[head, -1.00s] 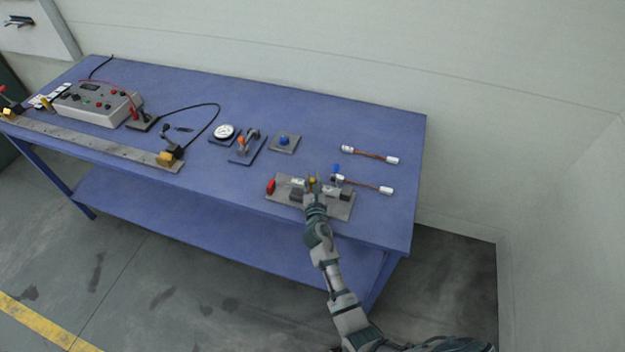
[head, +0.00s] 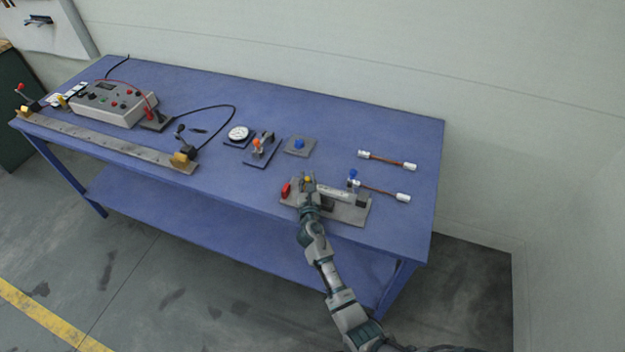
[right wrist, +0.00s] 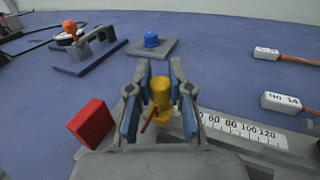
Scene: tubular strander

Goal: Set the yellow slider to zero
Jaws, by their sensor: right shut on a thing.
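The yellow slider (right wrist: 160,95) is a knob with a thin red pointer, on a grey fixture with a white printed scale (right wrist: 240,128). My right gripper (right wrist: 158,100) is shut on the knob, one finger on each side. The slider is near the left end of the fixture, close to a red block (right wrist: 92,124). Marks from about 60 to 120 show to its right; the gripper hides the low end of the scale, so I cannot read the pointer. In the head view the gripper (head: 308,186) covers part of the fixture (head: 345,212). My left gripper is out of view.
A blue-knobbed plate (head: 299,146) and an orange-knobbed lever unit (head: 260,149) stand behind the fixture. Two cable pieces with white ends (head: 387,160) lie at the back right. A dial gauge (head: 238,133) and grey control box (head: 112,105) are farther left on the blue table (head: 330,115).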

